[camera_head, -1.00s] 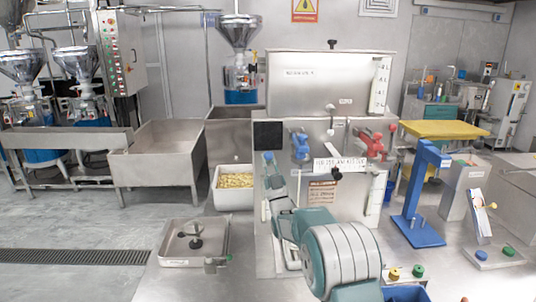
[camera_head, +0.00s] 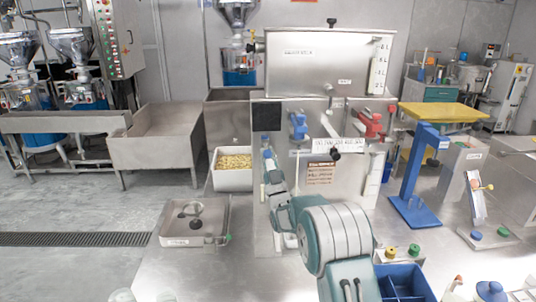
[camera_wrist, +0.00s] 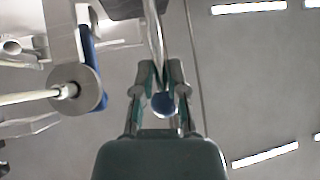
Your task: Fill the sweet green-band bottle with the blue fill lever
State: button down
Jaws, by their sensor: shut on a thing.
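My gripper (camera_head: 268,153) is at the left part of the steel filling machine's front (camera_head: 300,210), below a black square panel. In the wrist view its fingers (camera_wrist: 162,95) are closed around the blue knob (camera_wrist: 163,104) of a metal rod, which I take as the blue fill lever (camera_head: 266,153). A blue valve (camera_head: 298,126) and a red valve (camera_head: 369,124) sit on the machine front. I cannot make out a green-band bottle. A pale thing (camera_head: 290,239) shows partly behind my arm under the machine, too hidden to identify.
A blue divided crate (camera_head: 404,297) stands at the lower right, with yellow and green buttons (camera_head: 402,251) behind it. A blue stand (camera_head: 418,215) is on the right. A shallow steel tray (camera_head: 175,240) is on the left.

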jog(key=shift+a+f, duration=0.1)
jog(key=shift+f, duration=0.2)
jog(key=c, duration=0.7)
grip_release()
jog(key=shift+w, duration=0.1)
jog(key=shift+a+r, duration=0.1)
jog(key=shift+a, duration=0.05)
jog(key=v, duration=1.2)
